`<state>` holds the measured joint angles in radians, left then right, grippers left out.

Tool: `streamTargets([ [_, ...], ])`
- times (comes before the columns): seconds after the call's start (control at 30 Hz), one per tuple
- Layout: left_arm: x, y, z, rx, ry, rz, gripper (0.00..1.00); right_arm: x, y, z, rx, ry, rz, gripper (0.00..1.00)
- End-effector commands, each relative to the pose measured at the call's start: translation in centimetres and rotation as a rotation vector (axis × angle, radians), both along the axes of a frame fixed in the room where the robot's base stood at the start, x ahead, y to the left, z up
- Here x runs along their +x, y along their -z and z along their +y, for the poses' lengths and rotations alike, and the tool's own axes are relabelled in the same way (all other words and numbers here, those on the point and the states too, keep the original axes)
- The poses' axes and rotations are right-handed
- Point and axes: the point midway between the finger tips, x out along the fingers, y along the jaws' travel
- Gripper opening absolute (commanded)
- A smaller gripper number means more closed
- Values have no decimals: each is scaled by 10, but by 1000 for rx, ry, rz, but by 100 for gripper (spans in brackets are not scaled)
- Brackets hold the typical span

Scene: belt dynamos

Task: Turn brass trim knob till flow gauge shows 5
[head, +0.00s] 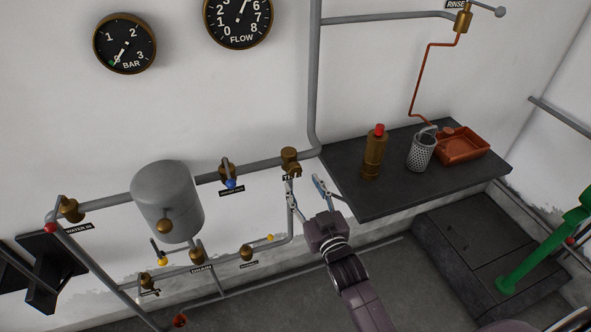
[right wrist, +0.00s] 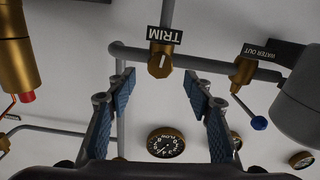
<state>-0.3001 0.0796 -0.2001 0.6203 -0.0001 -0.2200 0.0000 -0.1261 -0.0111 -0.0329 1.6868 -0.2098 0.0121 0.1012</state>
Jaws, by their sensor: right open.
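The brass trim knob (head: 290,160) sits on the grey wall pipe, just left of the dark shelf. In the right wrist view the knob (right wrist: 160,63) is ahead of my fingers, with a pale mark on its face and a TRIM label (right wrist: 165,34), upside down, beside it. My right gripper (head: 305,188) is open and empty, a little below and right of the knob. Its fingers (right wrist: 160,88) stand either side of the knob's line, apart from it. The flow gauge (head: 238,14) is cut off at the top; its needle points up and slightly right. My left gripper is out of view.
A bar gauge (head: 125,43) hangs left of the flow gauge. A blue-handled valve (head: 229,175) and grey tank (head: 168,200) are left of the knob. The dark shelf (head: 350,195) carries a brass bottle (head: 374,155), perforated cup (head: 421,152) and orange tray (head: 484,148).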

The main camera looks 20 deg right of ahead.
Motion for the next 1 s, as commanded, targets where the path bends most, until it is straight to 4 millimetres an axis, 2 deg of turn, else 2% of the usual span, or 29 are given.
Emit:
streamTargets([
  [0.2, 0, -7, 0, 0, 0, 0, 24, 33, -2, 1, 0, 0, 0, 47],
  [0.4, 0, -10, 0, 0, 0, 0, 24, 57, -1, 2, 0, -1, 1, 47],
  [0.6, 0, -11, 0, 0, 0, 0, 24, 66, 0, 3, 0, -1, 2, 47],
  [0.87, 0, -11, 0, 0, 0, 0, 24, 67, 1, 3, 0, -1, 2, 47],
  [1.0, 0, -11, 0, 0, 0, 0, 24, 67, 1, 3, 0, -1, 2, 34],
])
